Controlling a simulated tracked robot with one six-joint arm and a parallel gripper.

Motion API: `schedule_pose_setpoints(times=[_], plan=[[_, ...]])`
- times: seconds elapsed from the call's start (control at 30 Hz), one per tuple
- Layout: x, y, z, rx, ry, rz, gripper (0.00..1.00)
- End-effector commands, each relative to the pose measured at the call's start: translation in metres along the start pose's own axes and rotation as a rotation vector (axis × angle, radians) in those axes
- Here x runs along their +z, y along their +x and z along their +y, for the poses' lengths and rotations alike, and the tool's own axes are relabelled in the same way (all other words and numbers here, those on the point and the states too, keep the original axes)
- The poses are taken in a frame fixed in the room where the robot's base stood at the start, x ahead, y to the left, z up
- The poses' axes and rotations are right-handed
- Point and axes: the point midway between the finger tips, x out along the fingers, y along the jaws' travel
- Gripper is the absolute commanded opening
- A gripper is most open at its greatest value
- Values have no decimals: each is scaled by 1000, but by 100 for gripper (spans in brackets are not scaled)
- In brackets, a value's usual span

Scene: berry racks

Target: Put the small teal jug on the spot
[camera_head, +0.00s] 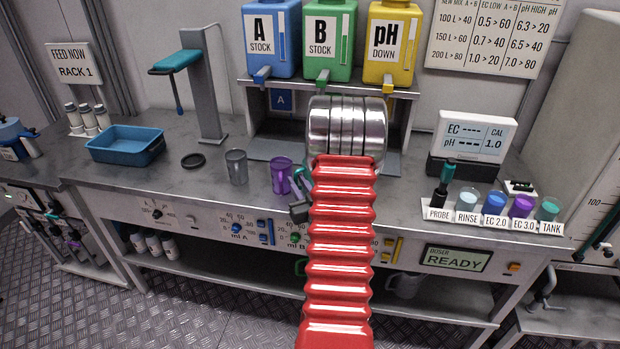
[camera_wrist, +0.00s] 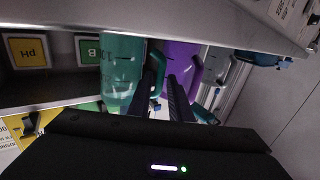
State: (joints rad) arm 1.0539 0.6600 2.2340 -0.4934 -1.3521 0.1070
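The small teal jug (camera_wrist: 122,72) shows at the left of the wrist view, with its handle (camera_wrist: 157,86) towards my fingers. In the head view my arm hides all but a teal sliver of it (camera_head: 304,174). My gripper (camera_wrist: 164,68) is beside the jug. Its two dark fingers are apart, with the handle between them; I see no clear grip. A round black spot (camera_head: 193,160) lies flat and empty on the bench, left of the jugs. A purple jug (camera_head: 280,176) and a grey jug (camera_head: 236,167) stand between the spot and my arm.
A blue tray (camera_head: 126,145) and white bottles stand left of the spot. A grey stand (camera_head: 205,90) with a teal arm rises behind it. Stock tanks sit on a shelf (camera_head: 397,92) behind my arm. Labelled cups (camera_head: 494,203) and a meter (camera_head: 473,143) stand at right.

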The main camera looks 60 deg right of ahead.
Motion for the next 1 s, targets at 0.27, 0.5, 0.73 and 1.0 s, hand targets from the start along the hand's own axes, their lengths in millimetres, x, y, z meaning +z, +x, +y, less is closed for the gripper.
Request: schedule_pose_setpoints(times=[0.27,0.5,0.73,1.0], plan=[[0,4,0,1,0,-1,18],[0,4,1,1,0,-1,18],[0,3,1,1,0,-1,8],[0,3,1,1,0,0,0]])
